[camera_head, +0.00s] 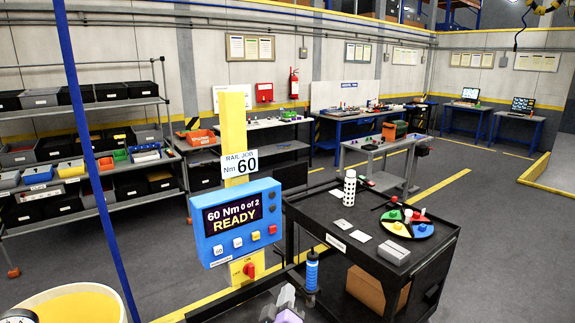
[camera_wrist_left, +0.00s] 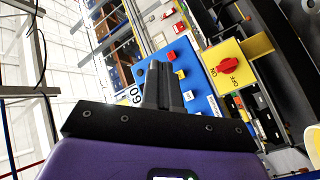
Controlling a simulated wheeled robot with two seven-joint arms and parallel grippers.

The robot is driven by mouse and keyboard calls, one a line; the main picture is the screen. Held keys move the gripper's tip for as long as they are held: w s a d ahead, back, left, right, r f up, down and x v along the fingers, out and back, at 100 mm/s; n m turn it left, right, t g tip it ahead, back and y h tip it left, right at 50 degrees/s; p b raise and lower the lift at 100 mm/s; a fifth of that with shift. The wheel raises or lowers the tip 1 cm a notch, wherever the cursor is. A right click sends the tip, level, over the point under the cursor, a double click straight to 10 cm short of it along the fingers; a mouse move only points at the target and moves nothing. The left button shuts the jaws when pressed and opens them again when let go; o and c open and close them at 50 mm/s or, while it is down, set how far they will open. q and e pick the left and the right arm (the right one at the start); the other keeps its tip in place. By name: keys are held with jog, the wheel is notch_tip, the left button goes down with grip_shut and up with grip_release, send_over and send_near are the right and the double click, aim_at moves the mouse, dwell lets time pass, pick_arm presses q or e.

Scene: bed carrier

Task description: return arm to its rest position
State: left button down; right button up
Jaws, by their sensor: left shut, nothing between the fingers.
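My left gripper (camera_head: 286,297) shows at the bottom centre of the head view, with grey fingers and part of its purple body. It is in front of the yellow post, just left of an upright blue-handled tool (camera_head: 311,271). In the left wrist view my left gripper (camera_wrist_left: 162,70) has its dark fingers pressed together with nothing between them. Beyond the fingers in that view is the blue control box (camera_wrist_left: 200,98). Most of my left arm is hidden below the frame. My right gripper is in neither view.
The blue box on the yellow post (camera_head: 236,115) reads "60 Nm 0 of 2 READY"; a red knob (camera_head: 249,269) sits below it. A black cart (camera_head: 432,262) stands at right. A bin shelf (camera_head: 95,105) and yellow bucket (camera_head: 75,306) are at left. Floor at far right is open.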

pick_arm(q)
notch_tip(320, 180, down, 10)
jog(key=w+a+m+g, duration=0.1)
jog(key=w+a+g, duration=0.2)
jog(key=s+a+f+m+g+y, duration=0.1)
jog(key=s+a+f+g, duration=0.2)
jog(key=f, duration=0.5)
jog(key=s+a+f+m+g, duration=0.15)
jog(key=s+f, duration=0.25)
jog(key=f, duration=0.5)
jog(key=s+a+f+g+h, duration=0.1)
jog(key=s+f+g, duration=0.4)
jog(key=s, duration=0.6)
jog(key=s+a+f+m+g+h, duration=0.1)
jog(key=s+f+g, duration=0.4)
jog(key=s+f, duration=0.5)
jog(key=shift+s+f, duration=0.25)
jog(key=shift+s, duration=0.7)
jog(key=c, duration=1.8)
grip_release()
